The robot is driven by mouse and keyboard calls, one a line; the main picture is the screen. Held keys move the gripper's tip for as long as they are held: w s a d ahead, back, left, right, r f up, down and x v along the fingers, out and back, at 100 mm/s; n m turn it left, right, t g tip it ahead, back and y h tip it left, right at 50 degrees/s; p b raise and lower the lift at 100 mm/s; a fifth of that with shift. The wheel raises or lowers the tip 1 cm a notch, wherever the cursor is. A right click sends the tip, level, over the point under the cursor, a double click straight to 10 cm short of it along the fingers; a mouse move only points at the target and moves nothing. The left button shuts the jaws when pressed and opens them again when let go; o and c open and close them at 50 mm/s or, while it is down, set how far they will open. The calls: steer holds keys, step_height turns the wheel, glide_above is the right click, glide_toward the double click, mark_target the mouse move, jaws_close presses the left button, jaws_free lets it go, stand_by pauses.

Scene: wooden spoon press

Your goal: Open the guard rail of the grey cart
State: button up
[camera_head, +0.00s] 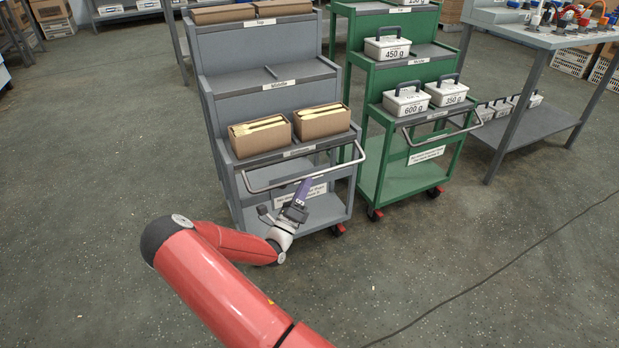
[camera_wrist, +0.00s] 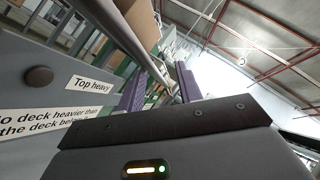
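The grey cart (camera_head: 262,110) stands left of centre in the head view, with its guard rail (camera_head: 262,188) lowered out in front of the bottom deck as a thin metal bar. My gripper (camera_head: 303,187) is at this rail, its purple fingers overlapping the bar in the head view. In the wrist view my gripper (camera_wrist: 158,92) shows two purple fingers apart, with a gap between them. A grey bar (camera_wrist: 140,48), seemingly the rail, runs down toward that gap. Whether it lies fully between the fingers or touches them is hard to tell.
Two open cardboard boxes (camera_head: 260,136) (camera_head: 322,121) with yellow contents sit on the grey cart's bottom deck. A green cart (camera_head: 398,75) with labelled white weights stands close on the right. A workbench (camera_head: 545,38) is farther right. The floor in front is clear apart from a cable.

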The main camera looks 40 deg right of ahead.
steer(key=v, duration=0.2)
steer(key=shift+s+a+f, duration=0.1)
steer(key=shift+a+f, duration=0.05)
steer(key=shift+a, duration=0.15)
stand_by(0.3)
steer(key=s+a+r+m+g+y, duration=0.2)
steer(key=s+r+m+g+y, duration=0.2)
steer(key=s+m+g, duration=0.5)
steer(key=s+a+r+m+g+y, duration=0.1)
steer(key=s+r+m+g+y, duration=0.4)
steer(key=m, duration=0.7)
steer(key=s+a+r+m+t+y, duration=0.3)
steer(key=a+r+m+y, duration=0.1)
steer(key=a, duration=0.4)
steer(key=s+a+r+m+t+y, duration=0.4)
steer(key=a, duration=0.4)
steer(key=s+a+r+m+t+y, duration=0.3)
steer(key=a+r+m+y, duration=0.1)
steer(key=a, duration=0.4)
steer(key=shift+s+a+m+t+y, duration=0.3)
steer(key=shift+s+a+y, duration=0.1)
steer(key=shift+y, duration=0.2)
